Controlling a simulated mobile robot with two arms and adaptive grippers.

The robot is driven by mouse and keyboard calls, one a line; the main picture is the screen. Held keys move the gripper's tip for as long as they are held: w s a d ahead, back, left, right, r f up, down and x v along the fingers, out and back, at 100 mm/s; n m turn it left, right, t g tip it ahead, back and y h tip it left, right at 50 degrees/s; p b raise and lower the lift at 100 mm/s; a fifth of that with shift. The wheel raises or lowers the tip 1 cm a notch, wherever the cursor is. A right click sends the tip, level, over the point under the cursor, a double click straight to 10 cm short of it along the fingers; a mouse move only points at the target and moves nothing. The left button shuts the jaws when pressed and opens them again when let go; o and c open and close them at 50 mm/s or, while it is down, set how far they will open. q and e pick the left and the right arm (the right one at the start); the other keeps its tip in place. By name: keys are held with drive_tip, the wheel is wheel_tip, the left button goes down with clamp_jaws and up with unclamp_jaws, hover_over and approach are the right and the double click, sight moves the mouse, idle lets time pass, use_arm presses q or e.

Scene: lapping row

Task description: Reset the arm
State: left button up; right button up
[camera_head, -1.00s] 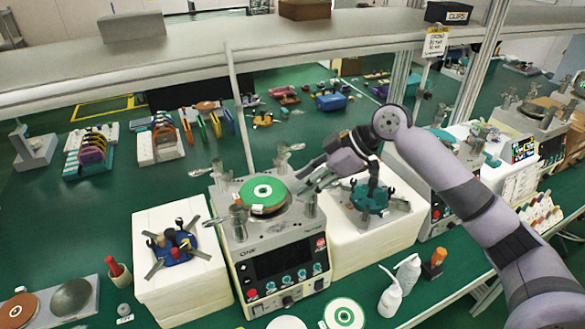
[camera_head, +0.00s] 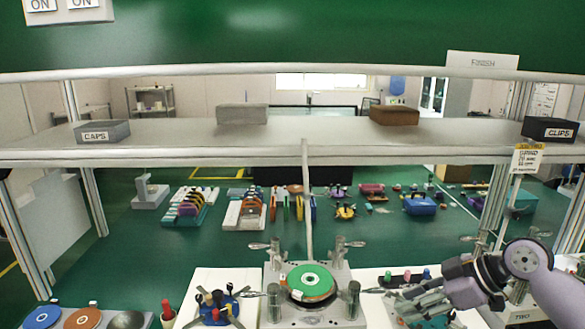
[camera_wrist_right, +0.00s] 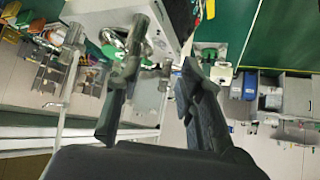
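My right arm comes in from the right edge in the head view. Its gripper (camera_head: 408,300) points left, just right of the lapping machine (camera_head: 318,318), low in the picture. In the right wrist view the two dark fingers (camera_wrist_right: 150,88) stand apart with a clear gap and nothing held between them. A metal post of the machine (camera_wrist_right: 130,62) shows beyond the gap. A green disc with a white centre (camera_head: 311,283) lies on top of the machine. My left gripper is not in view.
A grey shelf (camera_head: 250,143) crosses above the bench, with a caps box (camera_head: 102,131) and a clips box (camera_head: 549,129). A blue fixture (camera_head: 217,308) stands left of the machine. The green bench behind (camera_head: 385,225) has free room between racks and small parts.

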drive_tip(key=s+a+f+m+h, duration=0.15)
drive_tip(key=s+a+f, duration=0.25)
drive_tip(key=s+f, duration=0.45)
drive_tip(key=s+a+f+m+h, duration=0.15)
drive_tip(key=s+a+f, duration=0.3)
drive_tip(key=f, duration=0.65)
drive_tip(key=s+d+f+m+h, duration=0.2)
drive_tip(key=s+m, duration=0.2)
drive_tip(key=s, duration=0.4)
drive_tip(key=s+d+f+m+h, duration=0.1)
drive_tip(key=s+d+m+h, duration=0.2)
drive_tip(key=s, duration=0.5)
wheel_tip(320, 180, down, 32)
drive_tip(key=s+f+g+b, duration=0.1)
drive_tip(key=s+g+b, duration=0.1)
drive_tip(key=b, duration=0.3)
use_arm(q)
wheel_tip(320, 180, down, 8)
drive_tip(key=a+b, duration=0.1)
drive_tip(key=b, duration=0.2)
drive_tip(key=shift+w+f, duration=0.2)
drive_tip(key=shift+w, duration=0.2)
use_arm(e)
drive_tip(key=s+d+f+g, duration=0.1)
drive_tip(key=s+d+f, duration=0.2)
drive_tip(key=s+f, duration=1.3)
wheel_tip(320, 180, down, 2)
drive_tip(key=shift+s+f, duration=0.15)
drive_tip(key=shift+s, duration=0.2)
